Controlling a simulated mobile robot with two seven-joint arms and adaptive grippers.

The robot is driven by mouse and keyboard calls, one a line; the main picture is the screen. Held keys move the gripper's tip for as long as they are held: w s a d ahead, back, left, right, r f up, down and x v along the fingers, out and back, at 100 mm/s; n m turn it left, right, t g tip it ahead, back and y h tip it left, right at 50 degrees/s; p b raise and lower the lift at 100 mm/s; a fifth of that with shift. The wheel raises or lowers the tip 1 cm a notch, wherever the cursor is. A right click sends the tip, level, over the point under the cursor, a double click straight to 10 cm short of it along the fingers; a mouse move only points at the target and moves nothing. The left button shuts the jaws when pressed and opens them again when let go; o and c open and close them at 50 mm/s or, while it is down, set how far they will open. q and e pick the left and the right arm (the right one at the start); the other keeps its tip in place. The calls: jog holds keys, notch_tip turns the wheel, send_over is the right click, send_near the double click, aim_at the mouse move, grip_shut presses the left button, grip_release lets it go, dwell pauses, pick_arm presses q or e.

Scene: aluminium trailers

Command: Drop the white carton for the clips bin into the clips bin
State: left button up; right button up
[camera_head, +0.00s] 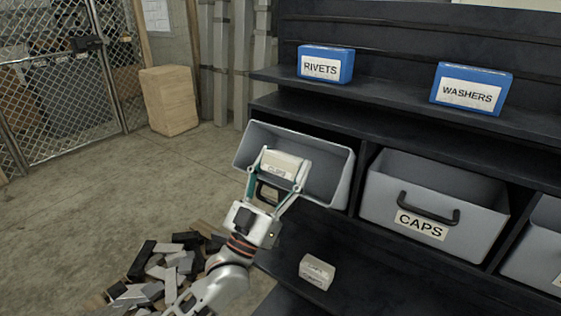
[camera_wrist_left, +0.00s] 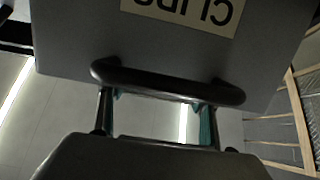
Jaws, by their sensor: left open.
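The grey clips bin (camera_head: 333,180) sits tilted forward in its shelf bay in the head view, its inside showing. A white carton (camera_head: 286,161) with a label that seems to read CLIPS shows at the bin's opening, between my fingers in the picture. My left gripper (camera_head: 273,180) is open at the bin's front, by its dark handle. In the left wrist view the handle (camera_wrist_left: 165,82) crosses in front of my spread fingers, and the CLIPS label (camera_wrist_left: 185,12) is upside down. That view shows no carton. My right gripper is out of view.
Another white carton (camera_head: 317,271), its label unreadable, lies on the lower shelf. The caps bin (camera_head: 490,222) stands to the right. Blue rivets (camera_head: 344,66) and washers (camera_head: 492,77) boxes sit above. Scrap blocks (camera_head: 165,268) lie on the floor at lower left.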

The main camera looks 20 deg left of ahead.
pick_arm(q)
jog(key=shift+g, duration=0.3)
jog(key=s+f, duration=0.1)
jog(key=f, duration=0.2)
jog(key=s+f, duration=0.2)
jog(key=f, duration=0.1)
jog(key=s+f, duration=0.1)
jog(key=f, duration=0.2)
jog(key=shift+s+d+f, duration=0.1)
jog(key=shift+s, duration=0.2)
jog(key=shift+o, duration=0.3)
jog(key=s+a, duration=0.3)
jog(key=s, duration=0.1)
jog(key=shift+a+r, duration=0.35)
jog(key=shift+a, duration=0.05)
jog(key=shift+w+d+r, duration=0.15)
jog(key=shift+d+r, duration=0.2)
jog(key=shift+r, duration=0.2)
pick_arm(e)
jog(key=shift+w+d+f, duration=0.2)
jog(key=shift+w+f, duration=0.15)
